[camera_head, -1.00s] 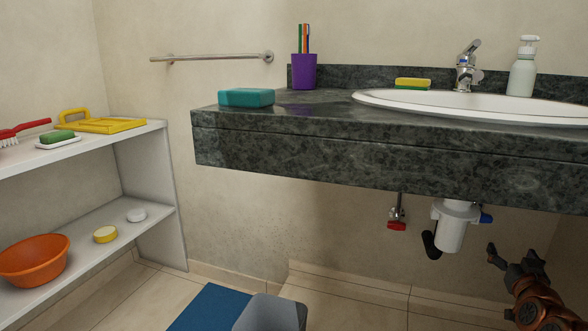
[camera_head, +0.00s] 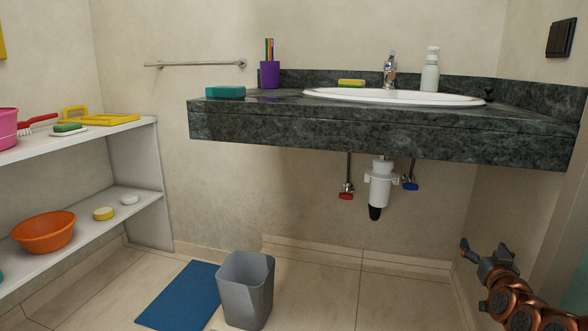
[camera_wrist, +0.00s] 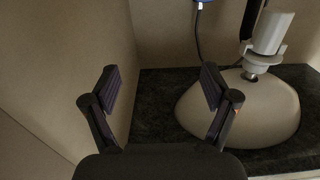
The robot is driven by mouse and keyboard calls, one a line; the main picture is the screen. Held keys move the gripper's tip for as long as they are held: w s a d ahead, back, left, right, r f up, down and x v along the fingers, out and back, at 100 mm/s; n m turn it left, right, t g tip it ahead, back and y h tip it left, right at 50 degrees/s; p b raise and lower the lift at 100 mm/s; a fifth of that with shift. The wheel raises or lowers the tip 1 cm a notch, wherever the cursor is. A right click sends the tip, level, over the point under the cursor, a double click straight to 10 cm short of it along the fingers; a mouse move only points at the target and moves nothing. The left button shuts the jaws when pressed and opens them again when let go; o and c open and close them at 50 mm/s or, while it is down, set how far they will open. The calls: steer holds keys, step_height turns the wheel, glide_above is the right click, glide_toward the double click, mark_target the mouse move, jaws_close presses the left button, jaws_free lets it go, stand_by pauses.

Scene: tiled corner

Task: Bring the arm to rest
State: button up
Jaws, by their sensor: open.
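My gripper (camera_head: 482,256) is at the lower right in the head view, at the end of my copper-coloured arm. It is below the right end of the dark stone counter (camera_head: 380,140) and well apart from it. In the wrist view my gripper (camera_wrist: 158,88) has its two dark fingers spread apart, with nothing between them. The underside of the white basin (camera_wrist: 240,110) and the white drain trap (camera_wrist: 272,32) show beyond the right finger.
A grey bin (camera_head: 246,290) stands beside a blue mat (camera_head: 183,296) on the tiled floor. A white shelf (camera_head: 140,172) with an orange bowl (camera_head: 44,231) is at the left. The drain trap and valves hang under the counter. Floor between bin and arm is clear.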

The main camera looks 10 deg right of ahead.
steer(key=w+a+r+n+g+y+p, duration=0.1)
steer(key=w+a+r+y+p, duration=0.2)
steer(key=a+p, duration=0.25)
steer(key=w+a+r+n+g+y+p, duration=0.2)
steer(key=a+p, duration=0.3)
steer(key=a, duration=0.2)
steer(key=s+a+r+n+g+y+p, duration=0.1)
steer(key=s+a+r+g+y+p, duration=0.1)
steer(key=a+r+p, duration=0.35)
steer(key=s+a+r+n+g+y+p, duration=0.1)
steer(key=s+a+r+g+p, duration=0.15)
steer(key=a+p, duration=0.45)
steer(key=s+a+r+g+p, duration=0.3)
steer(key=s+a+r+p, duration=0.3)
steer(key=s+r+p, duration=0.2)
steer(key=s+a+r+n+g+p, duration=0.1)
steer(key=s+a+r+g+p, duration=0.2)
steer(key=s+a+r+p, duration=0.4)
steer(key=s+a+r+g+p, duration=0.4)
steer(key=s+a+r+p, duration=0.2)
steer(key=s, duration=0.7)
step_height(320, 180, up, 4)
steer(key=p, duration=0.2)
steer(key=shift+s+a+n+y+p, duration=0.25)
steer(key=shift+s+n+y+p, duration=0.05)
steer(key=shift+s+n+y, duration=0.1)
